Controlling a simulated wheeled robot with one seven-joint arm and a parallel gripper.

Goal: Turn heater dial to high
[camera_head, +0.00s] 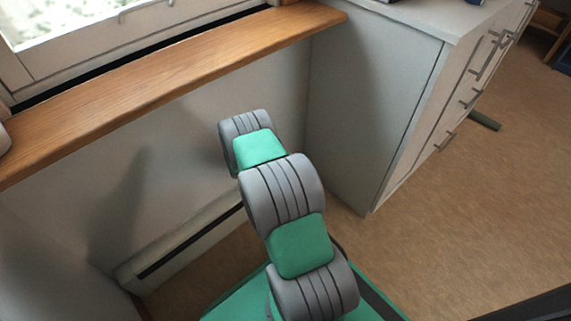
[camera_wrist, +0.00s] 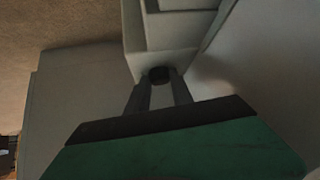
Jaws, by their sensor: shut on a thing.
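The heater (camera_head: 190,240) is a long, low, pale unit with a dark slot, along the foot of the wall in the head view. Its pale end (camera_wrist: 165,60) fills the upper middle of the wrist view. The heater dial (camera_wrist: 158,75) is a small dark round knob at that end. My gripper (camera_wrist: 158,84) has its two grey fingers shut on the dial, one on each side. No mark or pointer on the dial can be made out, so its setting cannot be read. In the head view my arm hides the gripper and the dial.
A wooden window sill (camera_head: 180,75) runs above the heater. A grey cabinet (camera_head: 370,110) with drawer handles stands to the right, close to my arm. Open brown floor (camera_head: 470,210) lies to the right of it.

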